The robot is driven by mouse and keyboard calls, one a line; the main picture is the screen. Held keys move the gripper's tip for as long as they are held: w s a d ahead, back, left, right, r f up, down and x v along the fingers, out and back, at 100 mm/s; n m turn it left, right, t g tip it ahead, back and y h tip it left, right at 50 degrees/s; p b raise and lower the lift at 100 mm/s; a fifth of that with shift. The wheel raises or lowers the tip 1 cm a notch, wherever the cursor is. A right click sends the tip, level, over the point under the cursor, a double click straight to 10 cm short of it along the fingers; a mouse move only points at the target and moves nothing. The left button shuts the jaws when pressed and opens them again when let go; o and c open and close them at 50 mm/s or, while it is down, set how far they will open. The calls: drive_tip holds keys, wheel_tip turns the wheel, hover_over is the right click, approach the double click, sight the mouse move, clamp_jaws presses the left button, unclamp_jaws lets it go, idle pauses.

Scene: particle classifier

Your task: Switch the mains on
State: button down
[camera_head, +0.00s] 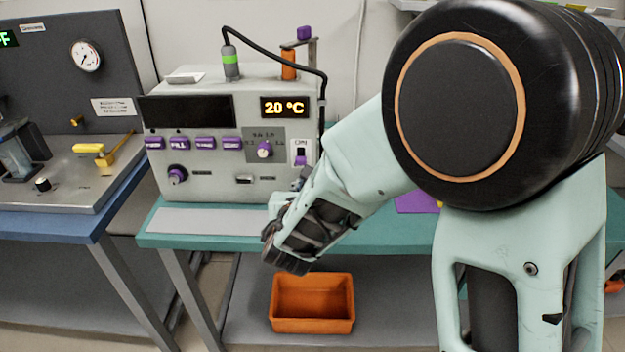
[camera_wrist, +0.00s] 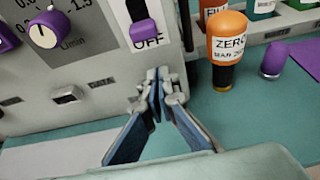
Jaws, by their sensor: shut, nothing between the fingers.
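The particle classifier (camera_head: 225,185) is a grey box on the teal bench. A switch with a purple toggle (camera_head: 300,159) on a white plate sits at the right end of its front. In the wrist view the purple toggle (camera_wrist: 143,31) stands just above the word OFF. My gripper (camera_head: 301,179) is in front of the panel, just below this switch. In the wrist view my gripper (camera_wrist: 158,82) has its fingertips together and empty, below the OFF label. I cannot tell whether they touch the panel.
A purple knob (camera_wrist: 46,30) is left of the switch. An orange bin (camera_head: 312,303) is below the bench. A display (camera_head: 285,107) reads 20 °C.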

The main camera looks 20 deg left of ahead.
sight(300, 159)
wheel_tip(300, 159, up, 4)
drive_tip(key=shift+s+f, duration=0.1)
drive_tip(key=shift+s, duration=0.05)
idle(0.3)
drive_tip(key=shift+r+p, duration=0.7)
drive_tip(key=shift+r, duration=0.8)
